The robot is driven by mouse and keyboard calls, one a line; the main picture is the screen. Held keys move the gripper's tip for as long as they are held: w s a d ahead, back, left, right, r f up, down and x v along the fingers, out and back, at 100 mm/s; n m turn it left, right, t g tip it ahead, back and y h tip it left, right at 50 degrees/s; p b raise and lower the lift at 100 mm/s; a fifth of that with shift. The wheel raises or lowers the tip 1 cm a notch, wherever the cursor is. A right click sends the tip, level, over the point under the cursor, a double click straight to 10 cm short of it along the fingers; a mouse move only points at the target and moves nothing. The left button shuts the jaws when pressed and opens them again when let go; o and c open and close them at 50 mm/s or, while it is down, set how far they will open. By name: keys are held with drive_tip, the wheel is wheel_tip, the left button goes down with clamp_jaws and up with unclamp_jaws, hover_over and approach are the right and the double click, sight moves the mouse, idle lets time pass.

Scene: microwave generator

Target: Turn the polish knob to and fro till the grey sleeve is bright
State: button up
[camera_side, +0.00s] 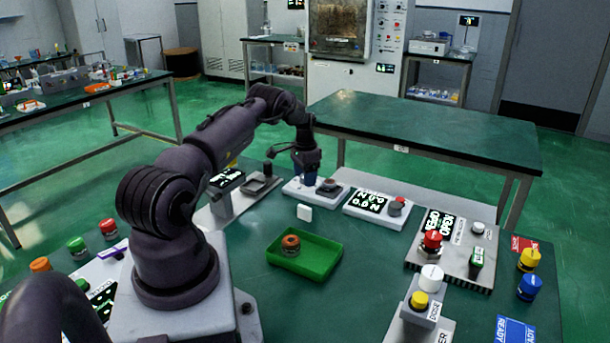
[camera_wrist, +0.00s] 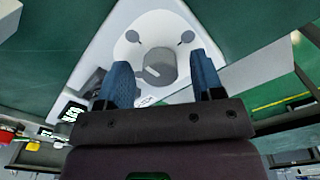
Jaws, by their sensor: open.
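A grey knob (camera_wrist: 161,64) with a white pointer line stands on a white rounded panel (camera_wrist: 125,22) in the wrist view. My gripper (camera_wrist: 160,60) is open, with one blue finger on each side of the knob. A gap shows beside the knob; I cannot tell the height between them. In the side view my gripper (camera_side: 308,178) points down over the white base (camera_side: 292,188) and hides the knob. A small greyish cylinder (camera_side: 329,184) sits on a dark pad beside it; I cannot tell whether this is the grey sleeve or how bright it is.
A green tray (camera_side: 322,262) holding an orange-brown ring (camera_side: 291,241) lies nearer the camera. A display panel (camera_side: 365,203) with a grey and red knob stands to the right. Further right is a control box (camera_side: 455,262) with a red button.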

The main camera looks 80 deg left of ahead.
drive_tip(key=shift+c, duration=0.4)
drive_tip(key=c, duration=0.8)
drive_tip(key=shift+c, duration=0.2)
drive_tip(key=shift+n, duration=0.3)
drive_tip(key=n, duration=0.5)
drive_tip(key=shift+r+n, duration=0.1)
drive_tip(key=shift+n, duration=0.2)
drive_tip(key=n, duration=0.6)
drive_tip(key=shift+n, duration=0.4)
drive_tip(key=o, duration=0.9)
